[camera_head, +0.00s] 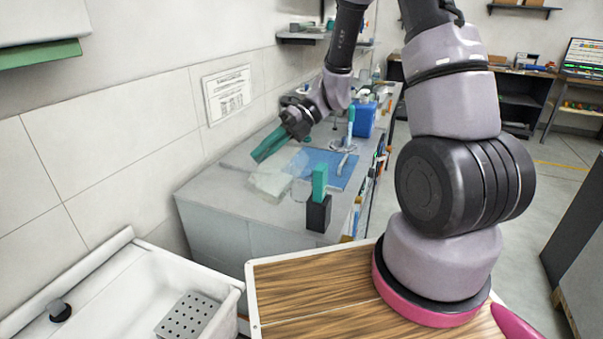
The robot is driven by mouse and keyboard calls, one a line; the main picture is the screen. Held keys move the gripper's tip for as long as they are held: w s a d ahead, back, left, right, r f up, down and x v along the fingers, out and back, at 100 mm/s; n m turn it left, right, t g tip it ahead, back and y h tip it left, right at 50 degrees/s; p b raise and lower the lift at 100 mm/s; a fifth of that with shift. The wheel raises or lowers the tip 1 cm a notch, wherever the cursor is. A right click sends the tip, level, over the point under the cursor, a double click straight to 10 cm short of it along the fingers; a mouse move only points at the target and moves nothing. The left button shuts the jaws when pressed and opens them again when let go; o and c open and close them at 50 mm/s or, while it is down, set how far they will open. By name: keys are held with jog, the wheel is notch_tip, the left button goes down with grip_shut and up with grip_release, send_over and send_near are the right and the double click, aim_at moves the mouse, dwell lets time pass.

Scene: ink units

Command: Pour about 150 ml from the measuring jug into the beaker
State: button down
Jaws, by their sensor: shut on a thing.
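My gripper (264,152) reaches down from the upper middle over the bench, its teal finger part pointing down and left. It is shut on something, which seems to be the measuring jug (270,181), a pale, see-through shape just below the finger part. The jug's outline is faint, and I cannot make out its spout, its liquid level or its exact tilt. The beaker (300,190) seems to be the faint clear outline just right of the jug, beside the blue mat. I cannot tell how much it holds or whether the two touch.
A blue mat (340,172) lies on the grey bench (215,187). A teal upright piece (320,181) rises from a black block (318,213) at the near edge. A stand (346,145) and a blue container (363,119) are behind. A white sink (125,285) is front left.

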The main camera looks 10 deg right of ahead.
jog(key=shift+w+d+r+y, duration=0.25)
jog(key=shift+r+y, duration=0.15)
jog(key=shift+r, duration=0.05)
jog(key=shift+w+d+r+m+g+y, duration=0.3)
jog(key=shift+w+d+r+g+y, duration=0.15)
jog(key=shift+r, duration=0.25)
jog(key=shift+w+d, duration=0.1)
jog(key=shift+w+d+r+y, duration=0.25)
jog(key=shift+w+d+r, duration=0.15)
jog(key=shift+w+d, duration=0.15)
dwell(0.9)
jog(key=shift+w+d+r+g+y, duration=0.3)
jog(key=shift+w+r+g, duration=0.05)
jog(key=shift+r+g, duration=0.1)
dwell(0.7)
jog(key=shift+w+d+m+y, duration=0.25)
jog(key=shift+d+m+y, duration=0.1)
jog(key=shift+y, duration=0.15)
dwell(0.7)
